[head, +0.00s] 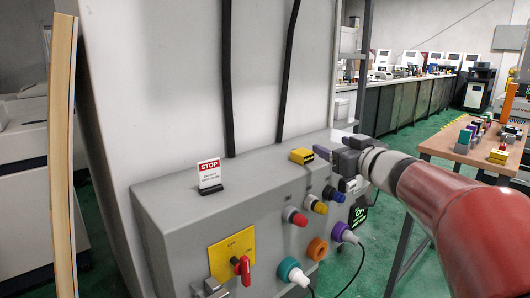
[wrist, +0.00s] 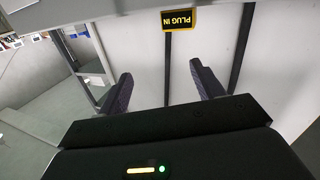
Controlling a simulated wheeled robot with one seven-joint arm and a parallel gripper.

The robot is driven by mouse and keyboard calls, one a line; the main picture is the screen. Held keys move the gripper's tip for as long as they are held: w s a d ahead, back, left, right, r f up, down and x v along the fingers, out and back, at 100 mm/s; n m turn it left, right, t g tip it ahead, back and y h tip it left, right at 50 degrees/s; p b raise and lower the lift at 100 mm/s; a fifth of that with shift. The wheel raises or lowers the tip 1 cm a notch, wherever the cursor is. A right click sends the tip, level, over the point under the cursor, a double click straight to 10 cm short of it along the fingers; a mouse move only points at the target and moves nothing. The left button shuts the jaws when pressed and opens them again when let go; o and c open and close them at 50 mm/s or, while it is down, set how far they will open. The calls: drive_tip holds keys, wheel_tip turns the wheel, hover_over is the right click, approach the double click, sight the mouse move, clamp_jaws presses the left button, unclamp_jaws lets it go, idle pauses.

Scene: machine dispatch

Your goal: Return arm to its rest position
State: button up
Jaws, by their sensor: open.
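My gripper (head: 325,147) is at the end of my red and grey arm, which reaches in from the right in the head view. It is just above the right part of the grey control box (head: 165,205). In the wrist view my gripper (wrist: 164,85) shows two dark fingers spread wide, with nothing between them. A yellow and black PLUG IN sign (wrist: 179,19) is beyond the fingertips, apart from them. In the head view a small yellow block (head: 302,156), apparently the same sign, is on top of the box, left of the fingers.
The box front carries a red switch (head: 242,268), coloured buttons, and teal (head: 290,270), orange (head: 317,249) and purple (head: 343,233) connectors with a cable. A STOP sign (head: 209,174) stands on the box. A wooden table (head: 452,147) with several blocks is at the right.

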drive_tip(key=s+d+f+m+g+h, duration=0.25)
drive_tip(key=s+f+m+h, duration=0.4)
drive_tip(key=s+h, duration=0.4)
drive_tip(key=s+a+f+n+g+y, duration=0.1)
drive_tip(key=s+a+f+g+y, duration=0.1)
drive_tip(key=s+a+f+g, duration=0.2)
drive_tip(key=s+a+f+g+y, duration=0.3)
drive_tip(key=s+f, duration=0.8)
drive_tip(key=s, duration=0.4)
drive_tip(key=shift+s+a+n+g, duration=0.15)
drive_tip(key=shift+a+n+g, duration=0.2)
drive_tip(key=shift+a+g, duration=0.6)
